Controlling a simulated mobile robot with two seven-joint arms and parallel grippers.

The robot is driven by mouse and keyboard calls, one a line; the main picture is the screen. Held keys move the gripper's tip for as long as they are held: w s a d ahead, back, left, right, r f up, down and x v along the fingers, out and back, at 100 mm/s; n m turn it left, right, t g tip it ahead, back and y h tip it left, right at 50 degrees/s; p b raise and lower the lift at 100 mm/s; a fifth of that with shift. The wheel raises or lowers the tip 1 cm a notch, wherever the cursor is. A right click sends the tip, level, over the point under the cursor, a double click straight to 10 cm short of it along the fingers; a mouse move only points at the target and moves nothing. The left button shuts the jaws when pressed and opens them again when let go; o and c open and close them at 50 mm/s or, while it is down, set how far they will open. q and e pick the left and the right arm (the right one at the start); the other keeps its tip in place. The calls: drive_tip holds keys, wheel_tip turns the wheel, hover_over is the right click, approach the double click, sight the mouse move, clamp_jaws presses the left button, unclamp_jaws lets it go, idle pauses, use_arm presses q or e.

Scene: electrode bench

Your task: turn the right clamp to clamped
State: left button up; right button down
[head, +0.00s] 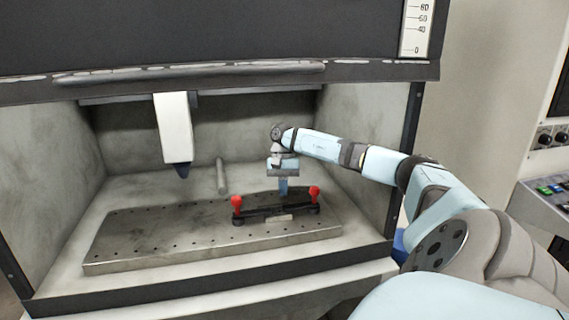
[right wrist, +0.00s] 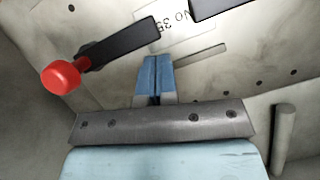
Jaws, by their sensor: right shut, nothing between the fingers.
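The right clamp has a red knob (head: 314,193) on a black arm and stands toward the right end of the metal plate. In the right wrist view, which looks from the opposite side, its red knob (right wrist: 61,78) is at the left. Its black arm (right wrist: 125,43) points inward over the pale label plate. The left clamp has a similar red knob (head: 236,203); part of a black bar (right wrist: 215,6) shows at the top of the wrist view. My right gripper (head: 283,192) is shut and empty, behind the clamps and between them. Its blue fingertips (right wrist: 155,62) touch each other, apart from the right clamp's knob.
The perforated metal plate (head: 150,235) lies inside a grey enclosure with side walls. A white housing (head: 174,128) with a dark pointed tip hangs at left. A short upright rod (head: 220,176) stands behind the plate. The plate's left half is clear.

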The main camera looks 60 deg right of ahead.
drive_tip(key=p+v, duration=0.2)
drive_tip(key=v, duration=0.9)
drive_tip(key=shift+d+r, duration=0.15)
drive_tip(key=shift+r, duration=0.1)
